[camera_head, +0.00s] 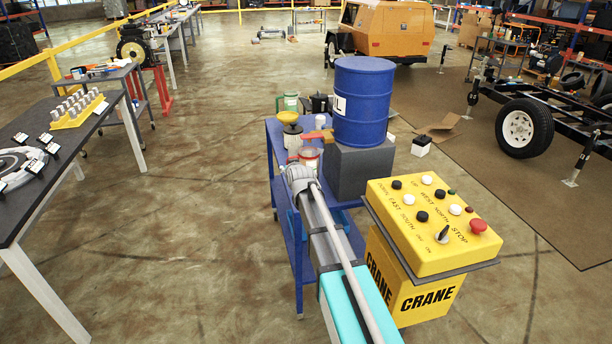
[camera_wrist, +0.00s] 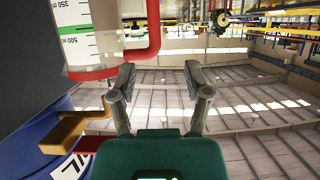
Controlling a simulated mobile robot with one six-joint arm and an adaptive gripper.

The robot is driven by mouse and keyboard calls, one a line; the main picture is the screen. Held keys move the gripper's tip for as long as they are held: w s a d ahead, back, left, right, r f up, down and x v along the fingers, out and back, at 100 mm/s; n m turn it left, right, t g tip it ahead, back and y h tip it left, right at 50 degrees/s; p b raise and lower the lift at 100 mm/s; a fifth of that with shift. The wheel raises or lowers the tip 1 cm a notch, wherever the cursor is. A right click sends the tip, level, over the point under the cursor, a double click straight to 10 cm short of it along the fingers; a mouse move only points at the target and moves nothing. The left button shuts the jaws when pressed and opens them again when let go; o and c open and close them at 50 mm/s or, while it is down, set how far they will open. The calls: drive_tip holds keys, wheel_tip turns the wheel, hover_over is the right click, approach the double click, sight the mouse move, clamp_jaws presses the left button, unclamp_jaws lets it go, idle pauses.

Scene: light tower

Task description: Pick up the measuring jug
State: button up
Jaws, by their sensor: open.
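The measuring jug (camera_wrist: 88,35) is a clear vessel with a green scale marked 350 and 500 ml and a red rim and handle. It fills the upper left of the wrist view. My gripper (camera_wrist: 160,75) is open and empty. In the head view, the jug (camera_head: 309,158) seems to be the small red-rimmed vessel on the blue cart (camera_head: 282,215), just beyond my wrist. The wrist hides my fingers there.
A blue drum (camera_head: 362,100) with an orange tap (camera_head: 318,135) stands on a grey block (camera_head: 360,172) close by. A yellow-lidded jar (camera_head: 290,130) and a green-marked container (camera_head: 290,102) stand behind the jug. A yellow crane control box (camera_head: 428,225) is at the right.

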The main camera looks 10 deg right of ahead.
drive_tip(key=shift+b+x, duration=0.35)
drive_tip(key=shift+x, duration=1.2)
drive_tip(key=x, duration=0.1)
drive_tip(key=b+x, duration=0.1)
drive_tip(key=x, duration=0.1)
drive_tip(key=b+x, duration=0.1)
drive_tip(key=x, duration=0.1)
drive_tip(key=shift+w+d+f, duration=0.1)
drive_tip(key=shift+d+f, duration=0.05)
drive_tip(key=shift+d, duration=0.15)
clamp_jaws()
